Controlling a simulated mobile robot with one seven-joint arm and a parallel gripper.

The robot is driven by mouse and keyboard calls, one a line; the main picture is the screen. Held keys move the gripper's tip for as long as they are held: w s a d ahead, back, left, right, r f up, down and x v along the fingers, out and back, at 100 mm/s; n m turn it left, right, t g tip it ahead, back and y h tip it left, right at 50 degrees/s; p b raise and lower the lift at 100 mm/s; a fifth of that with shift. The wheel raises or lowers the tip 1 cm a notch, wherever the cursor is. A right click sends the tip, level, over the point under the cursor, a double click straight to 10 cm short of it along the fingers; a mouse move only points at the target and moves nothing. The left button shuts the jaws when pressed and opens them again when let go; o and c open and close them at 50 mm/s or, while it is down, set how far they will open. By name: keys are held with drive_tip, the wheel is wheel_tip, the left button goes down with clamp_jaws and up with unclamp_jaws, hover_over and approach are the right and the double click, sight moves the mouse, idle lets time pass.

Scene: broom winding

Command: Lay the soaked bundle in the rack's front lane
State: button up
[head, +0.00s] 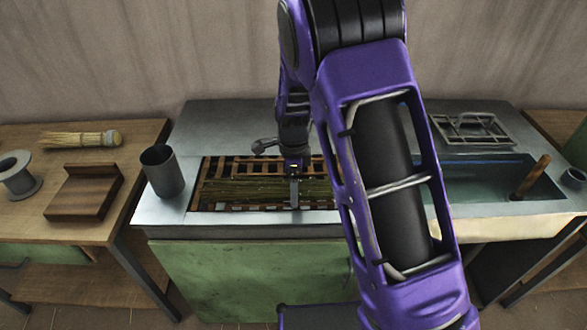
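A dark wooden slatted rack (222,166) sits in a recess of the steel counter. A long greenish-brown bundle (245,190) lies lengthwise across the rack, towards its front side. Slats show behind it, and a narrow row shows in front. My gripper (295,195) points down into the recess, with its finger end at the bundle. I see it edge-on and cannot tell whether its fingers are open or closed on the bundle. My purple arm hides the right end of the rack and bundle.
A water basin (465,185) with a wooden rod (531,178) is at right, a wire grid (470,128) behind it. A grey cup (162,170) stands left of the rack. The left table holds a straw broom (75,139), a wooden block (84,192) and a spool (18,174).

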wheel_tip(320, 180, up, 17)
drive_tip(key=p, duration=0.1)
drive_tip(key=shift+p, duration=0.4)
